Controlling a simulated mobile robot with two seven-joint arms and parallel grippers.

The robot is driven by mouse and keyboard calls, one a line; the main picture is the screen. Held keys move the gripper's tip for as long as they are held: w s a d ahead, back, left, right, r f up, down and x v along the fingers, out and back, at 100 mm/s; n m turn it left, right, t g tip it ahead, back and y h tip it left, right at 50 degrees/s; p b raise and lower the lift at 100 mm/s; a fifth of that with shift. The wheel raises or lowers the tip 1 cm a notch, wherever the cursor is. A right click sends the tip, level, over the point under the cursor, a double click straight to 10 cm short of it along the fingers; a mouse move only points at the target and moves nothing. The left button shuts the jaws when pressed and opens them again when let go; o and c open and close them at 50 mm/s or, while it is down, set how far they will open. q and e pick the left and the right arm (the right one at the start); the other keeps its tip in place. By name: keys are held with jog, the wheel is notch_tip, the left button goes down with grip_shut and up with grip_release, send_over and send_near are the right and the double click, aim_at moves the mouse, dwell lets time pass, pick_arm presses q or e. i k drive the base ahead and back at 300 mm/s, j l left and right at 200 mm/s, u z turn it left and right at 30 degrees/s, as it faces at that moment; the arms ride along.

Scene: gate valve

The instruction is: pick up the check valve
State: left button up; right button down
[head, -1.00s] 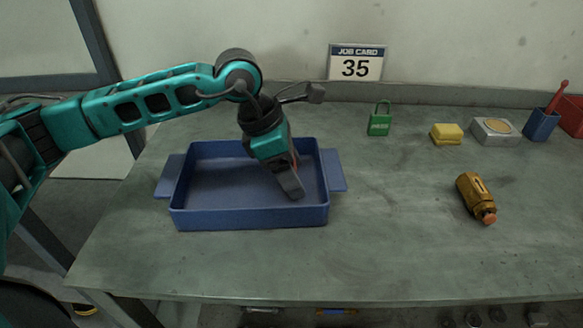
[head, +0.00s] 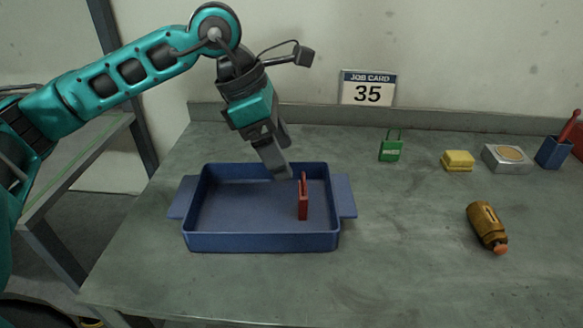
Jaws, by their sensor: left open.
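The brass-coloured check valve (head: 485,224), with an orange-red end, lies on its side on the right part of the workbench. My left gripper (head: 279,170) is open, pointing down above the back right part of the blue tray (head: 262,242), well to the left of the valve. A thin red object (head: 303,204), like a padlock seen edge-on, stands in the tray just below and right of the fingers, apart from them as far as I can tell. My right gripper is not in view.
A green padlock (head: 390,151), a yellow sponge-like block (head: 458,161), a metal tin (head: 507,158) and a blue cup (head: 553,152) stand along the back right. The bench (head: 410,215) between tray and valve is clear.

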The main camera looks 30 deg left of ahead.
aim_at(487, 227)
jog(key=k, duration=1)
